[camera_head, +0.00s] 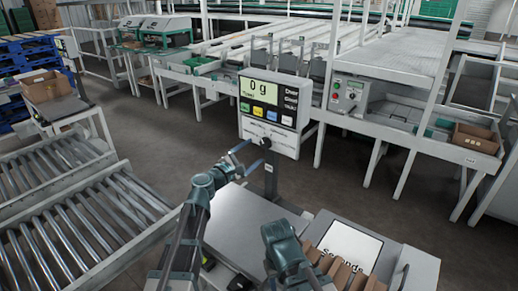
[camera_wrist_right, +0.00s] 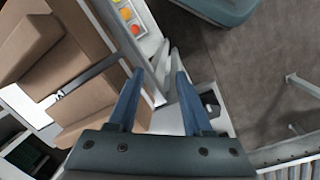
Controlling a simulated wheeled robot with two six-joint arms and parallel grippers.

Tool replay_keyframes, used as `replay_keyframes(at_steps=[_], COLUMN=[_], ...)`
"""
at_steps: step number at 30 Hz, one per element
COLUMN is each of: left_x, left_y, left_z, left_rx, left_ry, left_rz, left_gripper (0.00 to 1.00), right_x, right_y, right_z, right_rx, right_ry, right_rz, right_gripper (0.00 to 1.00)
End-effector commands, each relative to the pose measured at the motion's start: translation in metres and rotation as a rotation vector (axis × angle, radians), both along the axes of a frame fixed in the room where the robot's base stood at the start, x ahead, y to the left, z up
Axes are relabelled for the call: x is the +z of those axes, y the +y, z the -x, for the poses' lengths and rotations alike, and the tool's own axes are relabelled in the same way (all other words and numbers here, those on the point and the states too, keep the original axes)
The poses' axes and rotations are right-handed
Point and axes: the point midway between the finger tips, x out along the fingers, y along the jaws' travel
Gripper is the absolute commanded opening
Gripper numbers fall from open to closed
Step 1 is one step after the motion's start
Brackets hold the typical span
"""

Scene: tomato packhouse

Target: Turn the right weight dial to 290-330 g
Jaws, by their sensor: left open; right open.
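A weighing display (camera_head: 261,115) on a post reads 0 g, with coloured buttons below the readout. A small dark knob (camera_head: 265,143) is at its lower edge; its setting is too small to read, and I cannot tell whether it is the right weight dial. My left gripper (camera_head: 256,151) is open, its blue fingertips close to the knob; I cannot tell whether they touch. My right gripper, in the right wrist view (camera_wrist_right: 157,75), is open with nothing between its fingers. In the head view my right wrist is low in the middle and its fingers are hidden.
A grey bench top (camera_head: 245,222) lies below the display. A white card marked "Seconds" (camera_head: 348,248) and brown cartons (camera_head: 345,276) are at lower right. Roller conveyors (camera_head: 75,215) fill the left. A control box (camera_head: 347,95) is on the line behind. Floor between is clear.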

Motion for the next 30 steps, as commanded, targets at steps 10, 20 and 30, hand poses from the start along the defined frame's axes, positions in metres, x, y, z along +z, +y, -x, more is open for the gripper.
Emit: replay_keyframes(at_steps=[10,20,30], left_x=[0.000,0.000,0.000], left_y=[0.039,0.048,0.048], left_z=[0.055,0.067,0.067], left_rx=[0.000,-0.001,-0.001], left_ry=[0.000,0.000,0.000], left_rz=[0.000,0.000,0.000], left_gripper=[0.85,0.85,0.85], right_x=[0.000,0.000,0.000], right_y=[0.000,0.000,0.000], right_z=[0.000,0.000,0.000], right_rx=[0.000,0.000,0.000], right_ry=[0.000,0.000,0.000], right_rz=[0.000,0.000,0.000], right_gripper=[0.50,0.50,0.50])
